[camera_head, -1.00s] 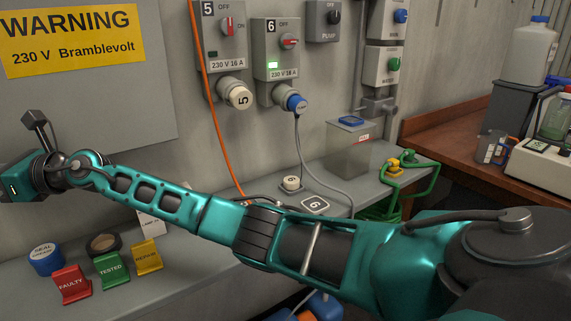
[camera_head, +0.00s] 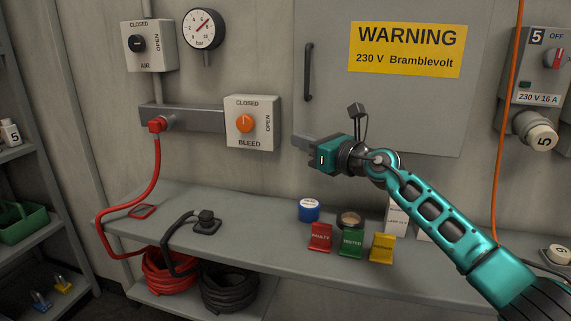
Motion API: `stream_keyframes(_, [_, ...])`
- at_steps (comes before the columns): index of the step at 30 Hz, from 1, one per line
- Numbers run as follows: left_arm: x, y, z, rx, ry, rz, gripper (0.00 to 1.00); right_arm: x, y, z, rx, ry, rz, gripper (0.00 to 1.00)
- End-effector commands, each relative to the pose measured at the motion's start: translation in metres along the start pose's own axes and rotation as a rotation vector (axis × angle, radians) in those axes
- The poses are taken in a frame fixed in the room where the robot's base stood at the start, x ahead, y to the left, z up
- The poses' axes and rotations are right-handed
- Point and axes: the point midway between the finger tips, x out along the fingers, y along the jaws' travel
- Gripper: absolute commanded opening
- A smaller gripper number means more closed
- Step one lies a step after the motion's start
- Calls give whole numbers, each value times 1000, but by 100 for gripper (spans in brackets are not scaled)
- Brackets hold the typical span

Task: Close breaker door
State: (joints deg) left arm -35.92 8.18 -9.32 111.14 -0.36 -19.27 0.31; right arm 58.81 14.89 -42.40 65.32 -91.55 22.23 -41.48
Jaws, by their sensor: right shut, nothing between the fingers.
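The breaker door (camera_head: 402,112) is a large grey panel on the wall, with a yellow warning sign (camera_head: 406,49) reading "230 V Bramblevolt" and a dark vertical handle (camera_head: 309,72) near its left edge. It looks about flush with the wall; I cannot tell whether a small gap is left. My right gripper (camera_head: 298,141) is shut and empty. It points left, in front of the door's lower left corner and below the handle, hiding part of the lower edge. Whether it touches the door is unclear. My left gripper is out of view.
A bleed valve box (camera_head: 252,122) is just left of my gripper. A red hose (camera_head: 157,185) hangs at left, an orange cable (camera_head: 507,110) at right.

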Motion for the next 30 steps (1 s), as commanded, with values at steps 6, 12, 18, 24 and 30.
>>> stream_keyframes(6, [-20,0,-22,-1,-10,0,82,-17,32,5,-2,4,4,0])
stream_keyframes(12, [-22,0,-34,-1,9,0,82,-29,56,-2,2,2,10,0])
stream_keyframes(18, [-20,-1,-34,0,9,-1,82,-39,73,-1,3,-1,8,0])
stream_keyframes(24, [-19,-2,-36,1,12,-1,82,-47,85,0,2,0,6,0])
stream_keyframes(30, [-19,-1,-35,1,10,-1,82,-57,99,-17,181,-29,35,0])
